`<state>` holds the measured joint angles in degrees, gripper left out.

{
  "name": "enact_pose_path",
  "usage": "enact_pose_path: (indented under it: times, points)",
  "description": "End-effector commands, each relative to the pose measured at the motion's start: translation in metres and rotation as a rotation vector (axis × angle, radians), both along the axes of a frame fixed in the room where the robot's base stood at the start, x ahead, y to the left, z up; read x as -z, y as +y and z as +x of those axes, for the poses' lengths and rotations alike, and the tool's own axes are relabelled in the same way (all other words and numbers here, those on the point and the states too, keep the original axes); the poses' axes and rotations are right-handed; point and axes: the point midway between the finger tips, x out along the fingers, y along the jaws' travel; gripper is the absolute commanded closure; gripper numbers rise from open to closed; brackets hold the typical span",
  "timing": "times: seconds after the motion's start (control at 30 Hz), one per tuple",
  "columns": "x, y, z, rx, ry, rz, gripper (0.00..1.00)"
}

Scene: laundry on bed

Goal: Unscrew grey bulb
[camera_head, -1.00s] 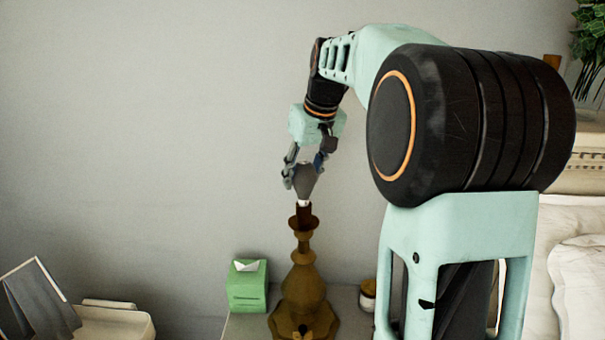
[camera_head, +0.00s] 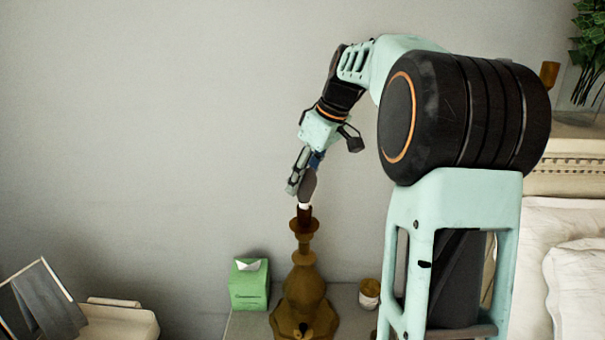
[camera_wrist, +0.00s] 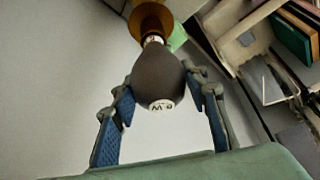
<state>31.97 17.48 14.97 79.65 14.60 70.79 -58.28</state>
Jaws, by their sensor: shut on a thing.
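The grey bulb (camera_head: 309,186) sits at the top of the brown lamp (camera_head: 303,282), with its white base showing just above the dark socket (camera_head: 304,213). My gripper (camera_head: 302,188) is around the bulb from above and shut on it. In the wrist view the bulb (camera_wrist: 158,76) lies between the two blue-padded fingers, its rounded end with small lettering facing the camera. Its neck points to the brown lamp top (camera_wrist: 151,18). How far the base sits in the socket is hidden.
A green tissue box (camera_head: 249,285) stands left of the lamp, and a small jar (camera_head: 369,293) stands to its right, on the same nightstand. A bed with white bedding (camera_head: 570,260) is at the right. A frame with grey cloth (camera_head: 42,303) is at the lower left. The wall behind is bare.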

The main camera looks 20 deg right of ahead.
Motion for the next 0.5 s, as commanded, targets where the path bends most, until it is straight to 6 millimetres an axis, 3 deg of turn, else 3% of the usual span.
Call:
enact_pose_path:
  times: [0.5]
  points:
    - [-0.0023, 0.0006, -0.0003, -0.111, 0.002, 0.002, 0.83]
